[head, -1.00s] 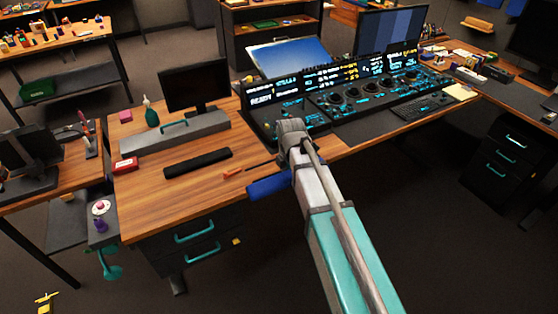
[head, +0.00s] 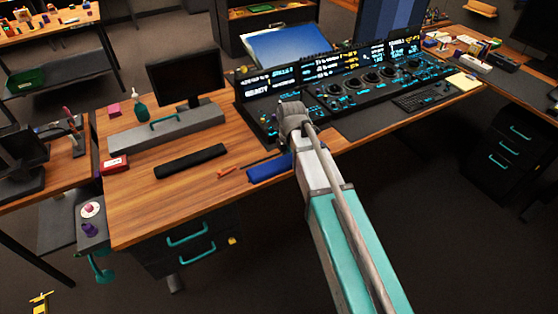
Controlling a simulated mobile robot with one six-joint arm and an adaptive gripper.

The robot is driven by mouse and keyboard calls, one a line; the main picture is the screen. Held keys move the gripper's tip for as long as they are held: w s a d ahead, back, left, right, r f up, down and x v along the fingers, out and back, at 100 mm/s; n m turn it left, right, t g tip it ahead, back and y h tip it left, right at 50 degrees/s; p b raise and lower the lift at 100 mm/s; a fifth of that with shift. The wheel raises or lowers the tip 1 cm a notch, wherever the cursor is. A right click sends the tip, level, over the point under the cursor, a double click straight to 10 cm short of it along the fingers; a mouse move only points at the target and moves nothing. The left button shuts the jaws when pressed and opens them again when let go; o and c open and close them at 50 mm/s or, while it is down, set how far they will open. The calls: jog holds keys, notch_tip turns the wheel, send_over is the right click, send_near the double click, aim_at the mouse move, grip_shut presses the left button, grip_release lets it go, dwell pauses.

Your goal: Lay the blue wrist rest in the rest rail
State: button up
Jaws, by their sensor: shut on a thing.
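The blue wrist rest (head: 268,168) shows in the head view as a long blue bar to the left of my arm, at the front of the wooden desk. Its right end is hidden behind my arm. My gripper's fingers are also hidden behind the arm, but the bar has moved along with the arm, so it is held. A thin dark strip (head: 260,160) lies just behind the bar and may be the rest rail; most of it is covered. I cannot tell whether the bar touches the strip or the desk.
The console panel (head: 375,78) with lit displays stands behind my arm. The desk's front left (head: 150,205) is clear.

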jog(key=shift+a, duration=0.25)
jog(key=a, duration=0.6)
jog(key=shift+s+a+r, duration=0.15)
jog(key=shift+a, duration=0.25)
jog(key=w+d+f+b, duration=0.1)
jog(key=w+f+b, duration=0.2)
jog(key=w, duration=0.1)
jog(key=w+d+f+b, duration=0.1)
jog(key=w+f+b, duration=0.1)
jog(key=w+f, duration=0.1)
jog(key=w+d+f+b, duration=0.1)
jog(key=w+f+b, duration=0.2)
jog(key=w, duration=0.2)
jog(key=shift+w+b, duration=0.35)
jog(key=shift+w, duration=0.05)
jog(key=shift+f, duration=0.1)
jog(key=shift+w+d+f+b, duration=0.1)
jog(key=shift+w+f+b, duration=0.35)
jog(key=shift+b, duration=0.1)
jog(key=shift+f+b, duration=1.45)
jog(key=shift+f, duration=0.05)
